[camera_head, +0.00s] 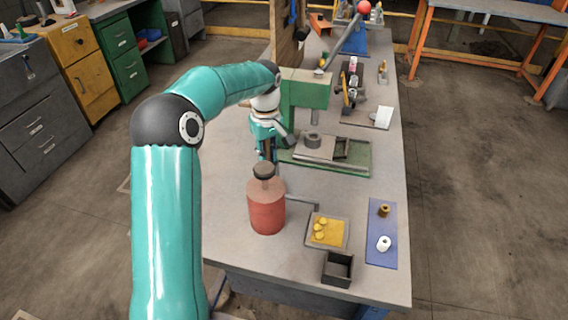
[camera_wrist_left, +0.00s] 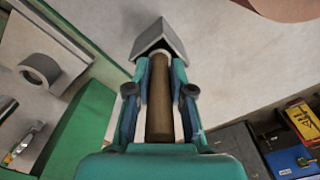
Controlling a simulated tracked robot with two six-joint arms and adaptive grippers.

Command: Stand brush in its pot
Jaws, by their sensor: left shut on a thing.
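My left gripper (camera_head: 266,138) is shut on the brush by its brown handle (camera_wrist_left: 159,108), which also shows in the wrist view between the fingers (camera_wrist_left: 160,95). I cannot tell which vessel is the brush's pot. My right gripper is not in view.
A green press (camera_head: 303,95) stands right of the gripper on its base (camera_head: 350,158).

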